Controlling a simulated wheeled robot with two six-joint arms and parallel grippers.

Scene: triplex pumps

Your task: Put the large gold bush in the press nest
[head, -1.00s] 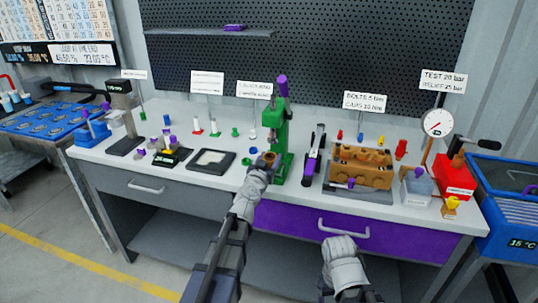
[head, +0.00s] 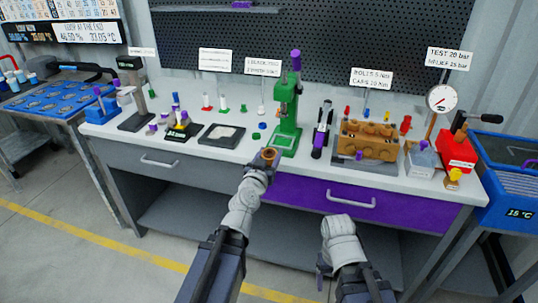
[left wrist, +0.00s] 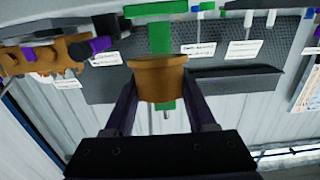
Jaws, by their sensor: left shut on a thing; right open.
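The large gold bush (head: 269,154) is held in my left gripper (head: 262,163), at the front edge of the bench. In the left wrist view the gold bush (left wrist: 158,80) sits between the two dark fingers, with its flanged rim outward. The green press (head: 286,115) stands on the bench just behind and to the right of the bush, with a purple handle on top. The bush is apart from the press in the head view. The press nest itself is too small to make out. My right gripper (head: 322,278) is low in front of the purple drawer, empty.
A dark tray with a pale pad (head: 222,135) lies left of the press. A black and purple tool (head: 321,130) stands to its right, then a brown pump block (head: 367,138). Small coloured parts stand along the back. The bench's front edge is close to the bush.

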